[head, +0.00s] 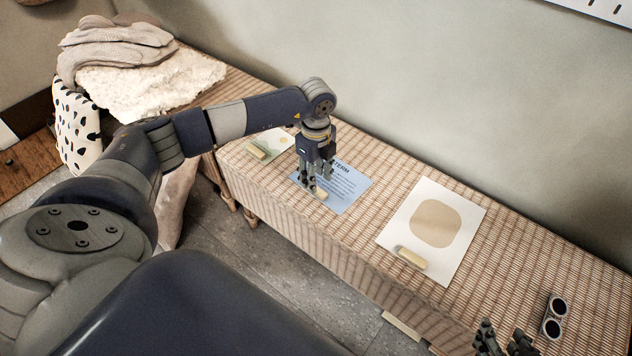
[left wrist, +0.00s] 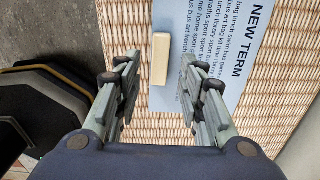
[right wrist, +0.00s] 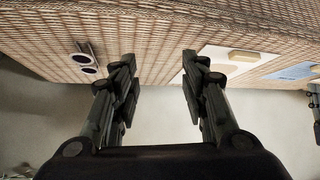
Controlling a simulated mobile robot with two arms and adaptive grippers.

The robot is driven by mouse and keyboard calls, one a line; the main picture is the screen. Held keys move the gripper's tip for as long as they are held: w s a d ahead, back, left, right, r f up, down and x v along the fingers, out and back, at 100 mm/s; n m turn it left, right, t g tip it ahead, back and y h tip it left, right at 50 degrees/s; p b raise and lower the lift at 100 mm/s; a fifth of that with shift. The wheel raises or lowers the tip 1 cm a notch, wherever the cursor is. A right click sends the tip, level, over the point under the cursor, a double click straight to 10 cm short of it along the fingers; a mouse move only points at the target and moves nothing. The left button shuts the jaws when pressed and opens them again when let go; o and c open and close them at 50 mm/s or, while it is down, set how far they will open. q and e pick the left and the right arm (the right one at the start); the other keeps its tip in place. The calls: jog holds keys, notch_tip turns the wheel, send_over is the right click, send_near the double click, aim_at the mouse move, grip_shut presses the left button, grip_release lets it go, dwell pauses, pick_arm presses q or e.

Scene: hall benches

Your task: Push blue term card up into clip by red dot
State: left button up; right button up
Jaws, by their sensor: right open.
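The blue card (head: 344,186), headed "NEW TERM", lies flat on the woven bench; it also shows in the left wrist view (left wrist: 222,60). A small cream block (head: 321,194) sits at the card's edge; it also shows in the left wrist view (left wrist: 161,48). My left gripper (head: 317,180) is open above the card, its fingers (left wrist: 160,72) either side of the block in the left wrist view, with no clear contact. My right gripper (right wrist: 160,60) is open and empty near the bench's front edge. I see no red dot, and cannot tell whether the block is the clip.
A white sheet with a tan shape (head: 462,217) and cream block (head: 411,258) lies right of the card. A greenish card (head: 278,143) lies left. A two-ring object (head: 555,316) is at the right.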

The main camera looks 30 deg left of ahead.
pick_arm(q)
jog(key=shift+f, duration=0.55)
jog(key=shift+f+b, duration=0.55)
jog(key=shift+f, duration=0.6)
jog(key=shift+f+b, duration=0.45)
jog(key=shift+f, duration=0.05)
pick_arm(e)
jog(key=w+a+r+t+y, duration=0.1)
jog(key=w+a+r+t, duration=0.2)
jog(key=w+r+t, duration=0.2)
jog(key=shift+w+r+t+y, duration=0.3)
jog(key=shift+w+r, duration=0.4)
jog(key=shift+r, duration=0.9)
